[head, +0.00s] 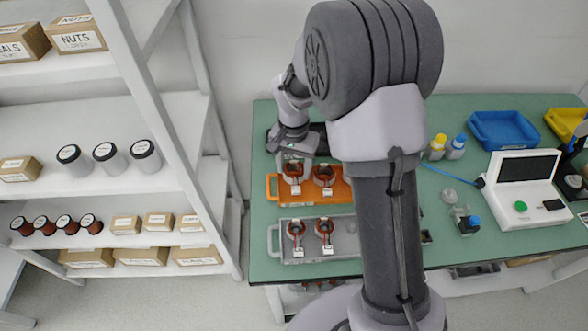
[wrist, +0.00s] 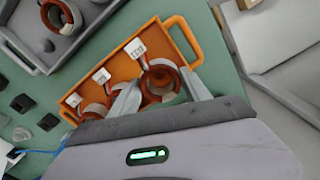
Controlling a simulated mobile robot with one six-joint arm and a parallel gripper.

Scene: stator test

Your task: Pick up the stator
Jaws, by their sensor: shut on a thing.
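Copper-red ring-shaped stators with white tags lie in an orange tray (head: 343,191), seen also in the wrist view (wrist: 180,29). In the wrist view, my gripper (wrist: 160,78) has its two fingers on either side of one stator (wrist: 158,70) near the tray's handle end and is shut on it. This stator still appears down at the tray; any gap beneath it is hidden. Other tagged stators (wrist: 95,109) sit beside it, partly hidden by the left finger and gripper body. In the head view, my gripper (head: 291,153) is over the tray's far left part.
A grey tray (head: 345,246) with more stators stands in front of the orange one. Bottles (head: 456,147), a blue bin (head: 505,130) and a white device (head: 522,172) are at right on the green table (head: 457,107). A white shelf (head: 165,130) stands close on the left.

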